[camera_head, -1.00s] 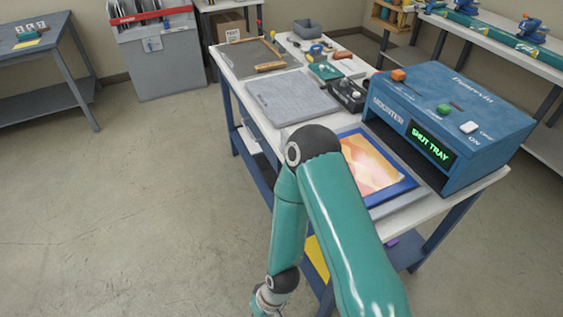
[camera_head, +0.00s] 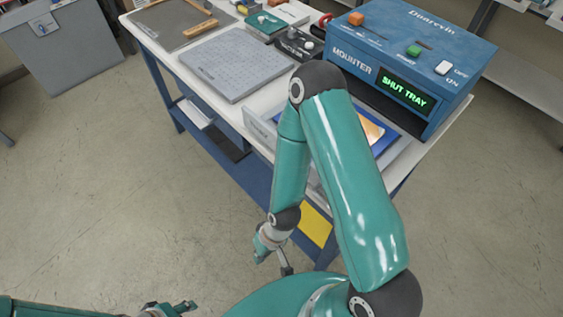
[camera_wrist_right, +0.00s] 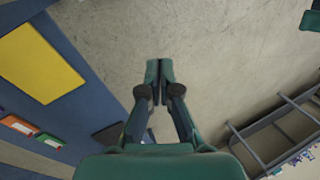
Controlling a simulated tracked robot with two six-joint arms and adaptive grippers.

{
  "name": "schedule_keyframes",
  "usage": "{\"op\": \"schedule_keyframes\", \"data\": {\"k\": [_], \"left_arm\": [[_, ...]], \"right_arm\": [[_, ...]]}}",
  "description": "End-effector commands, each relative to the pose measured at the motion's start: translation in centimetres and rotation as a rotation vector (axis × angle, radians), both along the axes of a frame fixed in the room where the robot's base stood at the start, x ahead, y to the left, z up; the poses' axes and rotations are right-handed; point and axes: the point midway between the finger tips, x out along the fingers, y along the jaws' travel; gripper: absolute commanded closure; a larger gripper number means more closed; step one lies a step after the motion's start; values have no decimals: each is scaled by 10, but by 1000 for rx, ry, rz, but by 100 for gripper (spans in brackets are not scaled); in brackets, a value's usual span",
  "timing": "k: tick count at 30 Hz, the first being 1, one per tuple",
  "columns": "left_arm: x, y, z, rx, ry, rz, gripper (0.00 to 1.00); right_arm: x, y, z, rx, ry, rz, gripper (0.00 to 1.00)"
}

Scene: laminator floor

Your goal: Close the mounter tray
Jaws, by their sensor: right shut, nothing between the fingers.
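The blue mounter (camera_head: 410,60) stands on the white bench, its display reading "SHUT TRAY". Its grey tray (camera_head: 398,152) sticks out from the slot at the front. A blue-edged board with an orange picture (camera_head: 373,130) lies on it, and my right arm hides much of both. My right gripper (camera_head: 287,270) is below the bench top, in front of the bench and apart from the tray. In the right wrist view its fingers (camera_wrist_right: 159,70) are together and empty, above the floor. My left gripper (camera_head: 182,307) is low at the left, partly cut off; its jaws are unclear.
A grey slab (camera_head: 235,65) lies on the bench left of the mounter, with a dark box (camera_head: 297,43) behind it. A yellow sheet (camera_head: 315,225) is on the lower shelf and also shows in the right wrist view (camera_wrist_right: 40,62).

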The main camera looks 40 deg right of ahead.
Motion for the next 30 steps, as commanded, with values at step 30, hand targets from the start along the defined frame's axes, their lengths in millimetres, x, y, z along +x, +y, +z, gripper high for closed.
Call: {"op": "schedule_keyframes", "data": {"k": [30], "left_arm": [[1, 0, -40, 0, -1, -1, 60]], "right_arm": [[81, -44, 223, -778, 366, 1803, 100]]}}
